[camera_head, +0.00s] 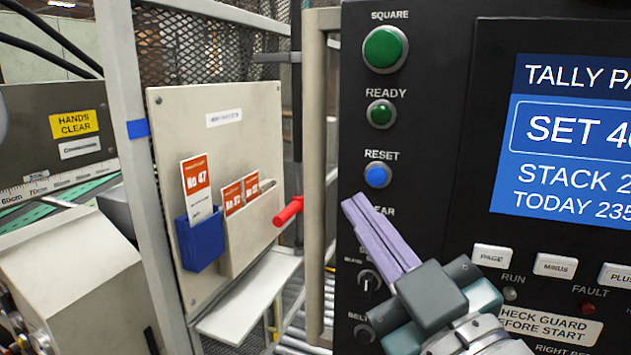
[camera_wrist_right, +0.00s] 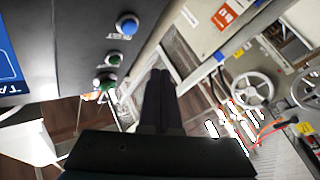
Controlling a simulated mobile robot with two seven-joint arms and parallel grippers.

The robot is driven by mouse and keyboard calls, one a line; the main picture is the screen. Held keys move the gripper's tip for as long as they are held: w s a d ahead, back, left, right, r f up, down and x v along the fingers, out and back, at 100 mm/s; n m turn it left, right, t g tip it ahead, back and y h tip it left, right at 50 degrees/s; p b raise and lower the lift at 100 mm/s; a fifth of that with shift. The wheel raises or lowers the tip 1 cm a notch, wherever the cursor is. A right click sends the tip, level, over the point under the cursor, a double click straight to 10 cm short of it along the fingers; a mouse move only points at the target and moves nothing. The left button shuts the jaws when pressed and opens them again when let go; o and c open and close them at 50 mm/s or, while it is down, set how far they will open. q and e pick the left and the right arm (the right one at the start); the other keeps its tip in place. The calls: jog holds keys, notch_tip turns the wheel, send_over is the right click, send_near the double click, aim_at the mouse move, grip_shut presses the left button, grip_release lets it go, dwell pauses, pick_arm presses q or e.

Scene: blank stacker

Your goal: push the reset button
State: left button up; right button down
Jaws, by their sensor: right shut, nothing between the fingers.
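My left gripper is not in view.
Above are the green READY button (camera_head: 381,113) and the green SQUARE button (camera_head: 385,48). A blue display (camera_head: 570,140) is at right, with PAGE (camera_head: 491,256) and MINUS (camera_head: 556,265) keys below. Left of the panel are a post, a red handle (camera_head: 288,211) and a board with a blue card holder (camera_head: 201,240).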

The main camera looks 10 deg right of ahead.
aim_at(377, 176)
jog(key=w+d+b, duration=0.1)
jog(key=w, duration=0.1)
jog(key=w+d+b, duration=0.1)
jog(key=w+d, duration=0.1)
jog(key=w, duration=0.1)
jog(key=shift+d, duration=0.2)
dwell(0.4)
dwell(0.9)
jog(key=shift+w, duration=0.1)
dwell(0.6)
jog(key=shift+w+d, duration=0.25)
